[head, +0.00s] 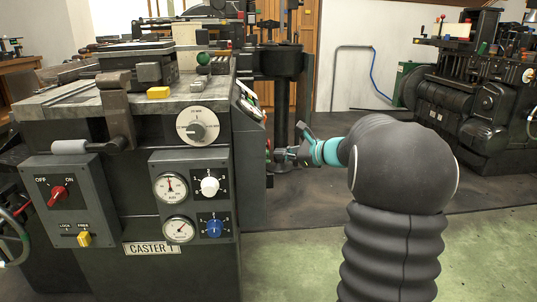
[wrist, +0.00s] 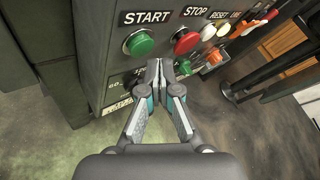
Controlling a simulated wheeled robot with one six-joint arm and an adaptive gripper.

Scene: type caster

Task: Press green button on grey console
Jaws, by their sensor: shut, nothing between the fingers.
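The green button (wrist: 138,43) sits under a START label on the grey console (wrist: 110,75), at the upper middle of the wrist view. My gripper (wrist: 157,66) is shut and empty. In the picture its fingertips lie just below and to the right of the green button; they look apart from it, though the exact gap cannot be told. A red button (wrist: 186,42) under a STOP label is just to the right. In the head view my gripper (head: 278,155) is beside the right side of the machine, and the console face is seen almost edge-on.
A white button (wrist: 208,32), an orange switch (wrist: 214,57) and other small controls continue to the right along the console. The caster machine (head: 120,215) fills the left of the head view. Another dark machine (head: 470,110) stands back right. Green floor (head: 490,250) at the right is clear.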

